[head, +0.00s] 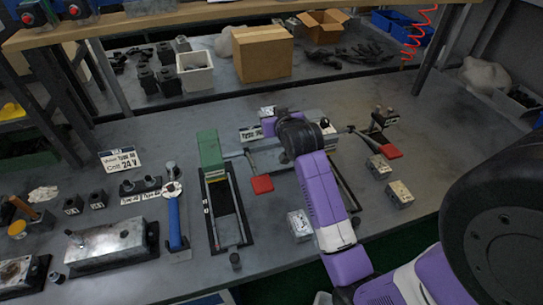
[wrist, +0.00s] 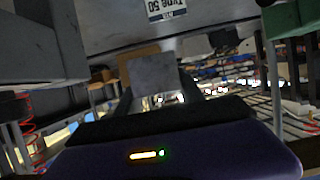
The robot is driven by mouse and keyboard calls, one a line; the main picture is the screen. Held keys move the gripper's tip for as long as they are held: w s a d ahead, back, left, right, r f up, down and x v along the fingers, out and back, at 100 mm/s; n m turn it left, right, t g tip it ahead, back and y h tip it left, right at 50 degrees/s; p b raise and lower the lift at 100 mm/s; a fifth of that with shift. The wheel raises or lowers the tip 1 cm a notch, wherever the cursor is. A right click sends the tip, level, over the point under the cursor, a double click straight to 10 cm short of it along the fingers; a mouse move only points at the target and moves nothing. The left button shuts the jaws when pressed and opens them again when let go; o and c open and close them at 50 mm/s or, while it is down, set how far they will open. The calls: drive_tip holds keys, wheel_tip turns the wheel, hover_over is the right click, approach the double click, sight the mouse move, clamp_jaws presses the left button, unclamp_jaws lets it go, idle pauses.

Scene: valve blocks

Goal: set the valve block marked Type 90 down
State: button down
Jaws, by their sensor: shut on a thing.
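My gripper (head: 266,128) is over the middle of the bench, its purple hand beyond the dark wrist joint. Whether the block touches the bench cannot be told.
Another red handle (head: 390,151) and loose metal blocks (head: 379,166) are right; one block (head: 300,225) is beside my arm. A sign (head: 122,159) and blue-handled tool (head: 174,222) are farther left.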

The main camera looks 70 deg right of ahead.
sight(272, 160)
wheel_tip(272, 160, down, 16)
drive_tip(key=shift+f, duration=0.2)
idle(0.4)
drive_tip(key=shift+f, duration=0.2)
drive_tip(key=c, duration=0.7)
unclamp_jaws()
